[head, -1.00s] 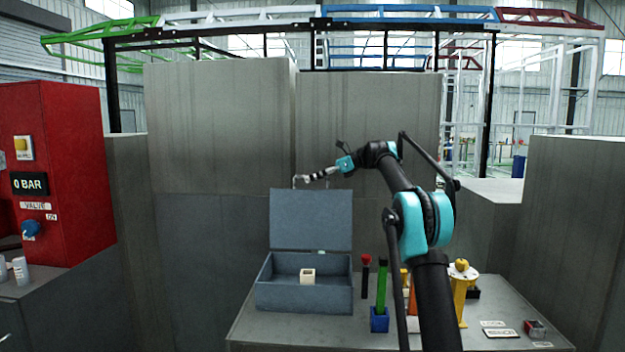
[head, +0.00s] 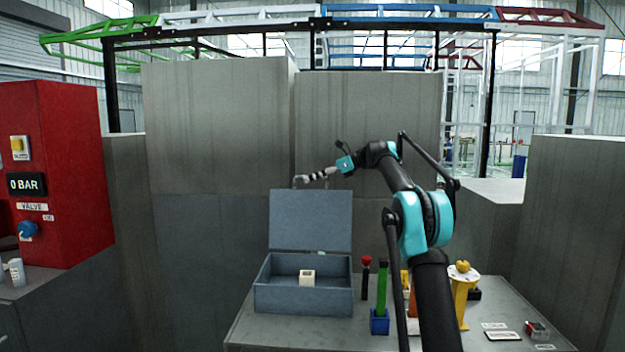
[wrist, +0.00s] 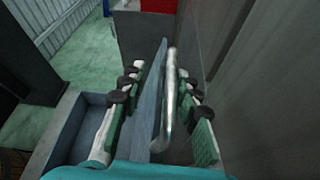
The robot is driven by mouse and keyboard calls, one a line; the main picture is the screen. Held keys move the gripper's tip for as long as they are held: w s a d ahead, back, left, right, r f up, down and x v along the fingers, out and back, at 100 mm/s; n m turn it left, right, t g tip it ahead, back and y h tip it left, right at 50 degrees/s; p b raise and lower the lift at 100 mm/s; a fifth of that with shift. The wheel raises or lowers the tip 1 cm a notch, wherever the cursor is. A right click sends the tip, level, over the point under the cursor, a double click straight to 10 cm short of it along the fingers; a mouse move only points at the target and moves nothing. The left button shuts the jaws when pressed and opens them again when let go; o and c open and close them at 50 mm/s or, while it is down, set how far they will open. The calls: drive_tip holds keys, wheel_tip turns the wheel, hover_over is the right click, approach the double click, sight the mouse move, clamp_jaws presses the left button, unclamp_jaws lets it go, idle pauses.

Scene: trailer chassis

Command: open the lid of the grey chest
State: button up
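The grey chest (head: 304,298) stands on the table with its lid (head: 311,220) raised about upright at the back. A small pale square block (head: 307,277) lies inside the chest. My gripper (head: 312,177) is at the top edge of the lid in the head view. In the wrist view my gripper (wrist: 160,72) has its fingers spread, one on each side of the lid's edge (wrist: 152,95) and a metal bar handle (wrist: 168,105). Gaps show between the fingers and these parts. Nothing is gripped. The chest's open box (wrist: 72,130) is at lower left there.
Right of the chest on the table (head: 400,343) stand a red-topped piece (head: 366,268), a green stick in a blue holder (head: 380,320) and a yellow stand (head: 462,290). Tall grey panels (head: 220,120) rise close behind. A red cabinet (head: 75,170) stands at left.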

drive_tip(key=shift+d, duration=0.1)
drive_tip(key=v, duration=1.1)
drive_tip(key=shift+d+r, duration=0.2)
drive_tip(key=shift+d, duration=0.15)
drive_tip(key=shift+w, duration=0.1)
